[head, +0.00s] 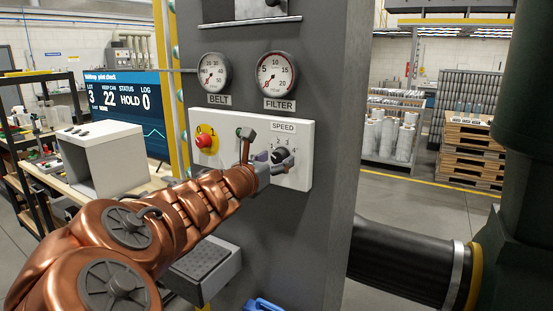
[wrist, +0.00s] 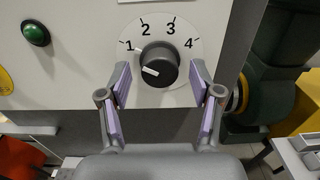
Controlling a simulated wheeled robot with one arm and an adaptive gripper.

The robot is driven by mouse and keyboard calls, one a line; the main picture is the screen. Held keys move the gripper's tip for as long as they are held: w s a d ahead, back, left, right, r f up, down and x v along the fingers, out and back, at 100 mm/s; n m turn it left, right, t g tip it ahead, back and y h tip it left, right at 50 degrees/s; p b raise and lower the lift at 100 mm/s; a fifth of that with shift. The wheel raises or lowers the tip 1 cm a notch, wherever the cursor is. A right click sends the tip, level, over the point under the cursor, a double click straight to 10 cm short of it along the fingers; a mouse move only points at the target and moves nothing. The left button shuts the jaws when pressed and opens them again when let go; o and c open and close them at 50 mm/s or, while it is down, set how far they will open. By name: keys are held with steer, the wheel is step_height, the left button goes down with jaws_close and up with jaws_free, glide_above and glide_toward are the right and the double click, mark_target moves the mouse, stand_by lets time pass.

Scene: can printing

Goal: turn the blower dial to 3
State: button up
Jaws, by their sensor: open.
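The blower dial (wrist: 160,64) is a round black knob on a pale plate numbered 1 to 4. In the head view the dial (head: 281,156) sits under the SPEED label on the white control panel (head: 301,177), partly hidden by my gripper. My gripper (wrist: 160,68) is open, its purple-padded fingers to the left and right of the knob. A gap shows on both sides, so neither finger visibly touches it. How far the fingertips are from the panel, I cannot tell.
A green button (wrist: 35,33) is left of the dial. A red emergency button (head: 205,141) is at the panel's left. Belt (head: 215,73) and filter (head: 277,74) gauges are above. A black duct (head: 405,262) runs low on the right.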

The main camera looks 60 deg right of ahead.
steer(key=shift+d+f, duration=0.1)
steer(key=shift+d, duration=0.3)
steer(key=c, duration=1.1)
